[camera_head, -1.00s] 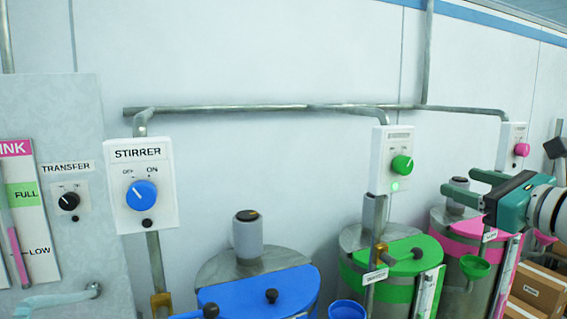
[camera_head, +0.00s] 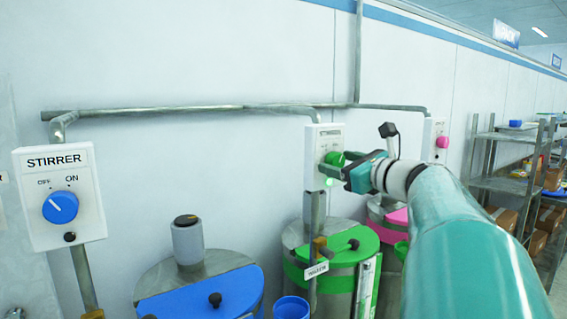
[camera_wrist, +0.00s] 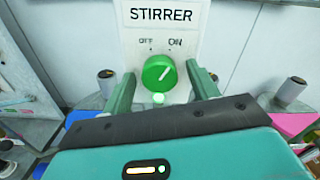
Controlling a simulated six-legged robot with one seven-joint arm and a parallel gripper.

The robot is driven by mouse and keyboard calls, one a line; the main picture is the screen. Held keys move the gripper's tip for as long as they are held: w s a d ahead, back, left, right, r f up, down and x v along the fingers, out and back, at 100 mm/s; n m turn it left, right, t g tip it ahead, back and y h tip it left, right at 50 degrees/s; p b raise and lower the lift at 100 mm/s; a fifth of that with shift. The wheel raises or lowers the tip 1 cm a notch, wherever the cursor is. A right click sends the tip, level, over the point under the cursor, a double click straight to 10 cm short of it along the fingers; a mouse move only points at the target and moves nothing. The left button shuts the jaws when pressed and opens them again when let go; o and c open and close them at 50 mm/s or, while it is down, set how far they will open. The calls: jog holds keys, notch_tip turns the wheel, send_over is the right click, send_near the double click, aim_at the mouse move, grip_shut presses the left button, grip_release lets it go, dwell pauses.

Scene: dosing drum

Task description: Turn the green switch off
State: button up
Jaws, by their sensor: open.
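The green switch (camera_head: 335,160) is a round knob on a white wall box (camera_head: 313,146) above the green-lidded drum. The wrist view shows the knob (camera_wrist: 159,73) under the labels STIRRER, OFF and ON, its white mark pointing up and right toward ON. A green lamp (camera_wrist: 158,98) glows just below it. My gripper (camera_wrist: 163,84) is open, one finger on the left and one on the right of the knob. Whether the fingers touch it I cannot tell. In the head view my gripper (camera_head: 338,168) is at the box and partly covers it.
A blue STIRRER switch (camera_head: 60,207) is on the left and a pink one (camera_head: 442,142) on the right. Below stand the blue-lidded drum (camera_head: 205,292) and the green-lidded drum (camera_head: 335,250). A pipe (camera_head: 200,111) runs along the wall above. Metal shelves (camera_head: 500,170) stand at the right.

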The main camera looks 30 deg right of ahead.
jog(key=c, duration=1)
jog(key=shift+n, duration=0.3)
jog(key=n, duration=1.1)
jog(key=shift+n, duration=0.3)
jog(key=o, duration=1)
